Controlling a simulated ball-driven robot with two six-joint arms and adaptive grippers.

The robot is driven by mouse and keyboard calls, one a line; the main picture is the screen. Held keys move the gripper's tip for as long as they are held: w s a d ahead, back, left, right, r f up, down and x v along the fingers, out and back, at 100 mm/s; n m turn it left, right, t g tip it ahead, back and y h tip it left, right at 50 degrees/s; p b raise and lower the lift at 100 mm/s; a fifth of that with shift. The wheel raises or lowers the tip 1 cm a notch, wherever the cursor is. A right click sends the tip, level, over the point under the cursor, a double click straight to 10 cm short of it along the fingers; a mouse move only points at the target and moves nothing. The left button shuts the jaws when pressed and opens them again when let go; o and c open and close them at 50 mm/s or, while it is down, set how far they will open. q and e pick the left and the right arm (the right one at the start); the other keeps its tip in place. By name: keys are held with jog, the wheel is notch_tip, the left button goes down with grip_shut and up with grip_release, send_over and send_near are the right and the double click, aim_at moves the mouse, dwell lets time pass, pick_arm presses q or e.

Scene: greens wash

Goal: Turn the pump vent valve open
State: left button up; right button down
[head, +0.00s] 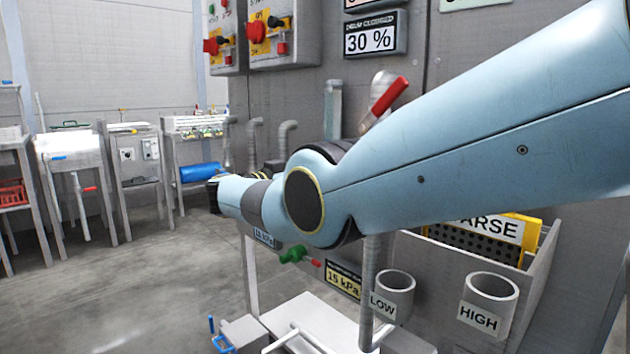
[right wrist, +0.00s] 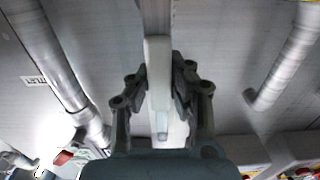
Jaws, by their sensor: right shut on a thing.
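My right gripper (right wrist: 160,80) is shut on a pale, straight bar-like handle (right wrist: 160,60) in the right wrist view, with one dark finger on each side. I cannot tell from a label whether this handle belongs to the pump vent valve. In the head view my right arm comes in from the right, and only a dark bit of the gripper (head: 213,192) shows at its far end. What it grips there is hidden. A green valve with a small red end (head: 297,255) sits below my arm. My left gripper is not in view.
A red-handled lever (head: 388,97) stands behind my arm, under a 30 % display (head: 375,40). LOW (head: 395,290) and HIGH (head: 488,300) cups and a bin with a COARSE-type sign (head: 490,230) are at right. Grey pipes flank the gripper. Open floor (head: 130,290) lies at left.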

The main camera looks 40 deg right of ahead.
jog(key=shift+a+f, duration=0.1)
jog(key=shift+f, duration=0.05)
jog(key=c, duration=1.2)
grip_release()
jog(key=shift+o, duration=0.2)
jog(key=a, duration=1.2)
jog(key=shift+s, duration=0.45)
